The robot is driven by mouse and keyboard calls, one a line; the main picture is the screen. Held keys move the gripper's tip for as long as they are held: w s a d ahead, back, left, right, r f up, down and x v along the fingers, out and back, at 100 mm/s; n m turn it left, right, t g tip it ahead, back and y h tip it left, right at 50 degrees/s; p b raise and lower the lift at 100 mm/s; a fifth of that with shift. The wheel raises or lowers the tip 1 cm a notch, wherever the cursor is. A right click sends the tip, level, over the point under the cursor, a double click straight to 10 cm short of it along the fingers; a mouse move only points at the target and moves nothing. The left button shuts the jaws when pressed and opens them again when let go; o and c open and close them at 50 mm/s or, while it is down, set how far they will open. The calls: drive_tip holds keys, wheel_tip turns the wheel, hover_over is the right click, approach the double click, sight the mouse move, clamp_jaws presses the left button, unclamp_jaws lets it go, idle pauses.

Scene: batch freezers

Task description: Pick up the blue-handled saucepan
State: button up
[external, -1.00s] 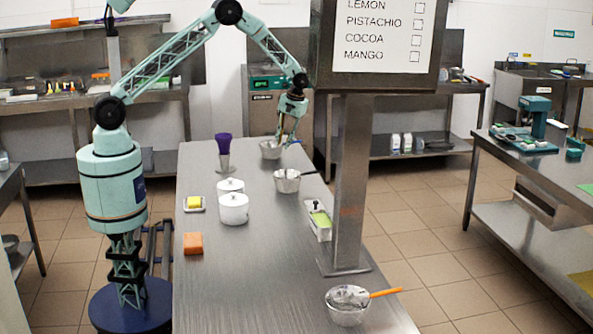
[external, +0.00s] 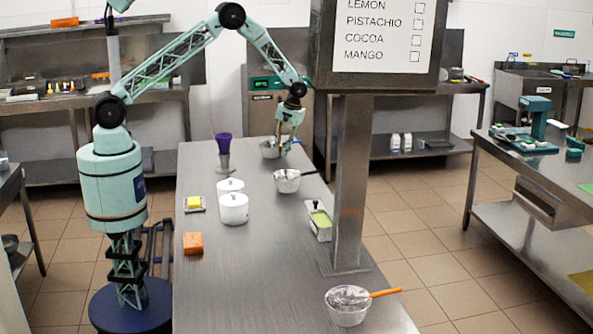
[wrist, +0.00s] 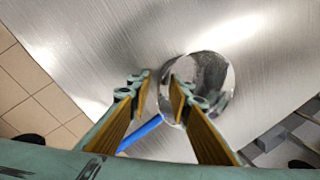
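The blue-handled saucepan is a round metal pan (wrist: 213,75) on the steel table in the wrist view. Its blue handle (wrist: 141,133) runs down and left, passing below and between my fingers. In the external view the pan (external: 268,151) stands at the far end of the table, partly hidden by my gripper (external: 285,147). In the wrist view my gripper (wrist: 160,88) is open, with nothing between its fingers. The right finger overlaps the pan's left rim in the picture. I cannot tell the remaining height above the handle.
A second metal pan (external: 287,182) with a dark handle stands nearer. An orange-handled pan (external: 347,308) is at the front. A post (external: 350,190) carries the sign.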

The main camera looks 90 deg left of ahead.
drive_tip(key=shift+c, duration=0.8)
clamp_jaws()
drive_tip(key=shift+r, duration=0.1)
drive_tip(key=shift+r, duration=1.75)
drive_tip(key=s+d, duration=0.3)
drive_tip(key=s, duration=0.1)
drive_tip(key=s+d+r+b, duration=0.1)
drive_tip(key=s+d, duration=0.2)
drive_tip(key=s, duration=0.1)
drive_tip(key=s+d, duration=0.3)
drive_tip(key=s, duration=0.2)
drive_tip(key=shift+d+r+b, duration=0.15)
drive_tip(key=shift+b, duration=0.25)
